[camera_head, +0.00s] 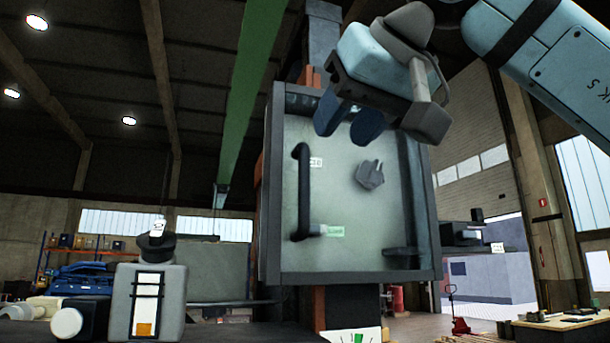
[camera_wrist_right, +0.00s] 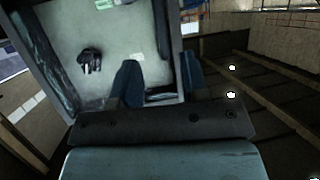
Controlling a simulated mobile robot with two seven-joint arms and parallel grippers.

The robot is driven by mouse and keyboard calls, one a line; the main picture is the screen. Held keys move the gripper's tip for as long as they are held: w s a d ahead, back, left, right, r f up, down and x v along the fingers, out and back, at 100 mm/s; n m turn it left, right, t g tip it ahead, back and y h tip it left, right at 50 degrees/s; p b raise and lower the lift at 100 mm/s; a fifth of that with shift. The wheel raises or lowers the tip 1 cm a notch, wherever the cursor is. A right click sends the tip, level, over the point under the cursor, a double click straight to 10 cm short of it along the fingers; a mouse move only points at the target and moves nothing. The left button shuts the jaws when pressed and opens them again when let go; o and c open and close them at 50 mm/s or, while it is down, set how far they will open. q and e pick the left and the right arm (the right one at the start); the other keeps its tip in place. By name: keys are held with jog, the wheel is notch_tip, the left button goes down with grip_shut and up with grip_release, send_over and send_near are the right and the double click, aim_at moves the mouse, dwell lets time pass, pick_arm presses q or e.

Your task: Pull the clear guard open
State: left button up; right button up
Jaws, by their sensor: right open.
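The clear guard (camera_head: 345,190) is a pale see-through panel in a dark frame, upright and facing me in the head view. It looks closed against the machine behind it. A black upright bar handle (camera_head: 302,190) is on its left side, beside small labels. My right gripper (camera_head: 348,120) is in front of the guard's upper part, right of and above the handle. Its two blue fingers are apart, with nothing seen between them. The guard also shows in the right wrist view (camera_wrist_right: 115,35), beyond the fingers. My left gripper is not in view.
A dark knob-like part (camera_head: 370,174) shows at the panel's middle. A grey container (camera_head: 158,300) stands at lower left. A workbench (camera_head: 565,330) is at lower right. A green beam (camera_head: 255,70) runs overhead. The space directly left of the guard looks free.

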aim_at(307, 174)
jog(key=p+x, duration=0.1)
jog(key=x, duration=0.9)
jog(key=shift+w+a, duration=0.15)
jog(key=shift+a, duration=0.05)
grip_shut()
